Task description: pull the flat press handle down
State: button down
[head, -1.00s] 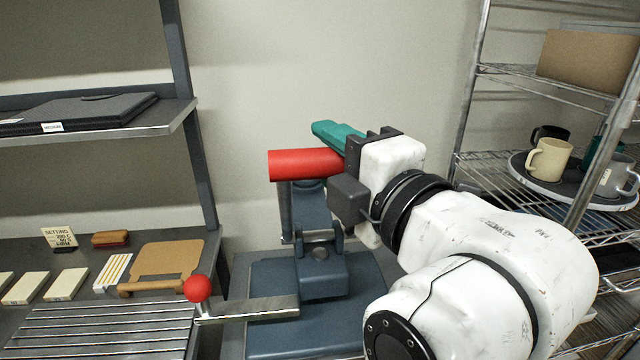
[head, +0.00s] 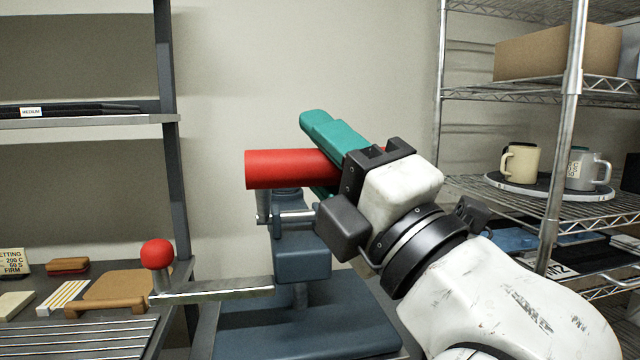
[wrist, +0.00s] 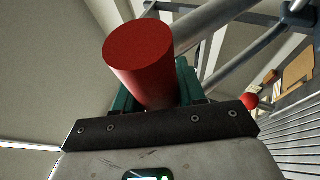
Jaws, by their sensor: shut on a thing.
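The press handle is a thick red cylinder (head: 285,169), lying roughly level above the blue-grey flat press (head: 305,325) in the head view. My gripper (head: 322,158) has teal fingers and is shut on the red handle near its right end. One finger passes over the top; a bit of the other shows below. In the wrist view the handle (wrist: 140,65) sticks out from between the teal fingers, its round end facing the camera. The handle's right end is mostly hidden by my gripper.
A metal bar with a red ball knob (head: 157,254) reaches left from the press, near a slatted surface (head: 85,338). A shelf post stands at left. A wire rack (head: 540,208) with mugs stands at right, close to my arm.

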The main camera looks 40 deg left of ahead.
jog(key=s+d+f+n+g+y+b, duration=0.1)
jog(key=s+d+f+n+y+b, duration=0.1)
jog(key=f+b, duration=1.2)
jog(key=shift+s+d+y+b, duration=0.35)
jog(key=shift+d+b, duration=0.2)
jog(key=shift+b, duration=1.15)
jog(key=shift+f, duration=0.1)
jog(key=c, duration=0.9)
grip_release()
jog(key=shift+d, duration=0.1)
jog(key=shift+o, duration=0.7)
jog(key=shift+f, duration=0.1)
jog(key=v, duration=1)
jog(key=shift+d+f+b, duration=0.15)
jog(key=shift+d+b, duration=0.15)
jog(key=shift+b, duration=0.05)
